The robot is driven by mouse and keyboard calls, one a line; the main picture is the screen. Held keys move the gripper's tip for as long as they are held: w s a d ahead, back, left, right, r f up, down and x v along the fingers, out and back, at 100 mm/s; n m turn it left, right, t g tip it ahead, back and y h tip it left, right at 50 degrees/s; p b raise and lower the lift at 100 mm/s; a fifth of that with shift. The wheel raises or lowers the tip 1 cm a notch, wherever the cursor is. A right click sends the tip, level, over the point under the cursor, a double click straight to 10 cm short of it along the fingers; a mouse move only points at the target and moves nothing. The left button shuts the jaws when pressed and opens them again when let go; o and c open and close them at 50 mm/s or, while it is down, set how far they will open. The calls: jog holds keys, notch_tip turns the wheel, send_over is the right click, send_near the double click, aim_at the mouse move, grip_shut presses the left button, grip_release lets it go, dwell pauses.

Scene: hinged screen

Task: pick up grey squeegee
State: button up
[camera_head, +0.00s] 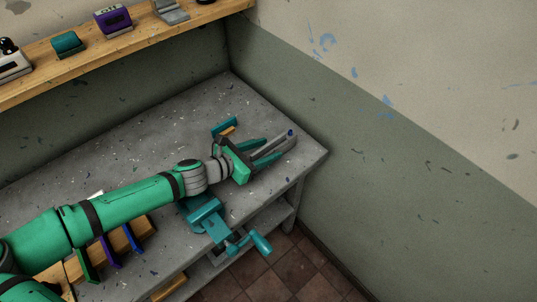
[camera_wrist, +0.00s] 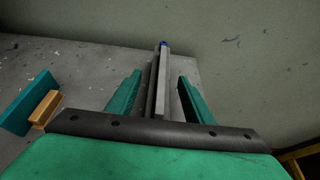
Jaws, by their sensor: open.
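The grey squeegee (camera_head: 286,141) lies near the far right corner of the grey workbench (camera_head: 130,170). It shows as a long grey bar (camera_wrist: 161,90) in the wrist view, with a small blue spot at its far end. My gripper (camera_head: 270,149) is open, with its green fingers on either side of the bar. In the wrist view, my gripper (camera_wrist: 159,77) has a gap between each finger and the bar. The bar's near end is close to the palm. I cannot tell how high the fingers are above the bench.
A teal block with an orange piece (camera_head: 225,127) lies just left of my gripper. A teal vise (camera_head: 207,214) is mounted at the bench's front edge. A wooden shelf (camera_head: 100,50) with several items runs along the back wall.

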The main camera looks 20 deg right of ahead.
grip_shut()
jog(key=shift+r, duration=0.15)
